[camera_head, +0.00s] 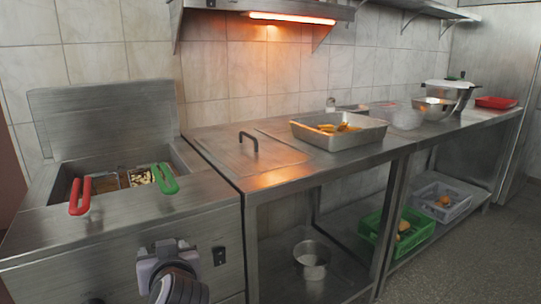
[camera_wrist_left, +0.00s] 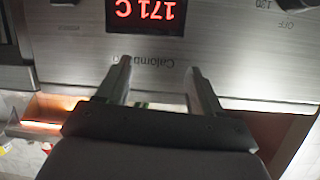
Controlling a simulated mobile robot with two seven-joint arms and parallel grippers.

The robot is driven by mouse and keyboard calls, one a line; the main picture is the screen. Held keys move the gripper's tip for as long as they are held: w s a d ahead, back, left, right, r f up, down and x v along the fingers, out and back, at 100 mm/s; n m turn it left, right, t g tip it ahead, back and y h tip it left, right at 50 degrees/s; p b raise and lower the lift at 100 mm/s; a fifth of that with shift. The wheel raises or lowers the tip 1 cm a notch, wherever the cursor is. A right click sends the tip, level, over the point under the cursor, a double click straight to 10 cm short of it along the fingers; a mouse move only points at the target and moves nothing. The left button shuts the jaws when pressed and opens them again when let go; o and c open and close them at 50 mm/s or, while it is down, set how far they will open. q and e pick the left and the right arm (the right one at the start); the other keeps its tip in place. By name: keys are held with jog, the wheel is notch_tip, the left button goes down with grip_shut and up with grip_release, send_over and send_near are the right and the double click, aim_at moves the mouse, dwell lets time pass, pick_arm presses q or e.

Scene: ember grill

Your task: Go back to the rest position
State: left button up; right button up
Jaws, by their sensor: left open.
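My left gripper (camera_wrist_left: 159,70) is open in the left wrist view, with nothing between its fingers. It is in front of the fryer's steel control panel (camera_wrist_left: 230,75), near a red display (camera_wrist_left: 145,14) reading 171 C. In the head view, part of my left arm (camera_head: 172,278) shows low in front of the fryer (camera_head: 110,245); its fingertips cannot be made out there. My right gripper is not in view.
The fryer holds baskets with a red handle (camera_head: 78,198) and a green handle (camera_head: 165,178). A steel counter (camera_head: 225,150) to the right bears a tray (camera_head: 355,140) of golden food under a glowing heat lamp (camera_head: 290,18). A pot (camera_head: 311,262) and green crate (camera_head: 385,235) stand below.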

pick_arm(q)
jog(key=s+a+f+m+g+h, duration=0.1)
jog(key=s+f+m+g+h, duration=0.15)
jog(key=s+f, duration=0.7)
jog(key=s+a+f+m+g+h, duration=0.2)
jog(key=s+f+g+h, duration=0.15)
jog(key=s+f, duration=0.6)
jog(key=s+f+m+g+h, duration=0.1)
jog(key=s+f+m+g, duration=0.15)
jog(key=s, duration=0.85)
jog(key=w+d+f+t+h, duration=0.3)
jog(key=w+d+f+t, duration=0.2)
jog(key=w+t, duration=0.25)
notch_tip(320, 180, up, 13)
jog(key=a+p, duration=0.1)
jog(key=p, duration=1.4)
jog(key=shift+s+g+y+p, duration=0.35)
jog(key=shift+g+y+p, duration=0.05)
